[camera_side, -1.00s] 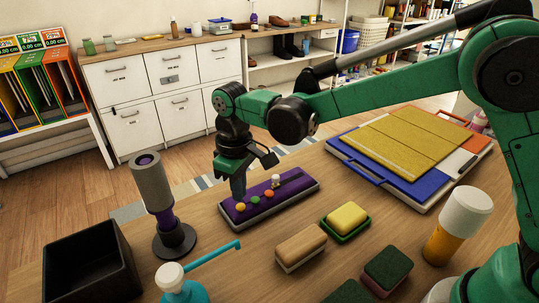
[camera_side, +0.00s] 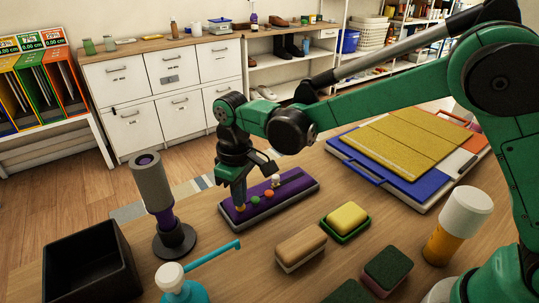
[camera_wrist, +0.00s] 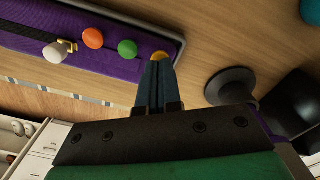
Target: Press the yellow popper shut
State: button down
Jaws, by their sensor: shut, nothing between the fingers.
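A purple strip in a grey tray (camera_side: 308,186) lies on the table with several coloured poppers in a row. The yellow popper (camera_wrist: 159,55) is at the strip's end in the wrist view, partly hidden by my fingertips. The green popper (camera_side: 255,199), orange popper (camera_side: 269,194) and a white-topped piece with a brass part (camera_side: 276,180) follow along the strip. My gripper (camera_side: 240,200) points down with its fingers shut and empty, its tips at the yellow popper. Whether they touch it, and whether the popper is closed, I cannot tell.
A grey cylinder on a black stand (camera_side: 151,185) and a black open box (camera_side: 90,262) are left of the strip. A brush (camera_side: 300,246), a yellow sponge in a green dish (camera_side: 347,217) and a teal pump bottle (camera_side: 183,286) sit nearer. Boards (camera_side: 400,150) lie right.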

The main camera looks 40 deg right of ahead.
jog(key=shift+f, duration=0.7)
dwell(0.5)
jog(key=shift+r, duration=3.55)
jog(key=s+d+r+m+t, duration=0.3)
jog(key=s+d+m+t, duration=0.3)
jog(key=s+d, duration=0.5)
jog(key=d+t, duration=0.1)
jog(key=d, duration=0.2)
jog(key=shift+s+d, duration=0.2)
jog(key=shift+d, duration=0.15)
